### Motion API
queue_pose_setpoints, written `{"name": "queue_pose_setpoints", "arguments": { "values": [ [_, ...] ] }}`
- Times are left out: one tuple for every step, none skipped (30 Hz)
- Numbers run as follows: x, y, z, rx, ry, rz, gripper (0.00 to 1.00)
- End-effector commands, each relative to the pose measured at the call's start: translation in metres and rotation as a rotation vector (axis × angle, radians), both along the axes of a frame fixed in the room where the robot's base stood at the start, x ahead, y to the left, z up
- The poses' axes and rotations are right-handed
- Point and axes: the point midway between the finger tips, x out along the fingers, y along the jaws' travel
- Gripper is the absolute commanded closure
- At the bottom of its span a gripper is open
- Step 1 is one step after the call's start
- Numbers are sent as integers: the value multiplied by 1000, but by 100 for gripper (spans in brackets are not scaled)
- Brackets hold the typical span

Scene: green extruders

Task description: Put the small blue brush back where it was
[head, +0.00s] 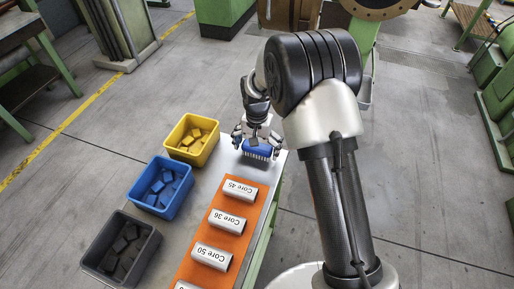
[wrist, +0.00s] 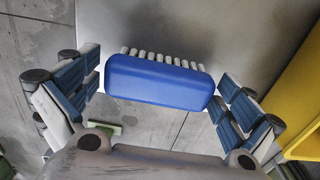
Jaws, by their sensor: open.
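The small blue brush (head: 258,150) lies at the far end of the table, with its pale bristles toward the near side in the head view. In the wrist view the brush (wrist: 160,82) shows its blue back, with a row of whitish bristles along its upper edge. My gripper (head: 257,139) is at the brush at the table's far end. In the wrist view my gripper (wrist: 155,98) is open, with one finger pad on each side of the brush. The left pad is close to the brush's end; I cannot tell whether either pad touches it.
An orange mat (head: 211,223) with several labelled metal cores lies on the table (head: 239,170). Yellow (head: 192,139), blue (head: 161,187) and dark grey (head: 121,248) bins holding blocks stand left of the table. The yellow bin is near my gripper, at the right of the wrist view (wrist: 303,95).

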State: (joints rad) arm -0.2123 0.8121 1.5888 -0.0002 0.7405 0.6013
Motion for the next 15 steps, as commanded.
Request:
{"name": "queue_pose_setpoints", "arguments": {
  "values": [
    [1,0,6,0,-2,0,0],
    [1,0,10,1,-4,0,0],
    [1,0,16,1,-4,0,0],
    [1,0,21,1,-4,0,0],
    [1,0,27,1,-4,0,0],
    [1,0,36,1,-4,0,0],
    [1,0,43,1,-5,0,0],
    [1,0,50,1,-5,0,0],
    [1,0,59,0,-4,0,0],
    [1,0,66,1,-5,0,0],
    [1,0,72,1,-5,0,0],
    [1,0,81,0,-4,0,0],
    [1,0,86,1,-5,0,0],
    [1,0,92,0,-4,0,0],
    [1,0,99,1,-4,0,0]
  ]
}}
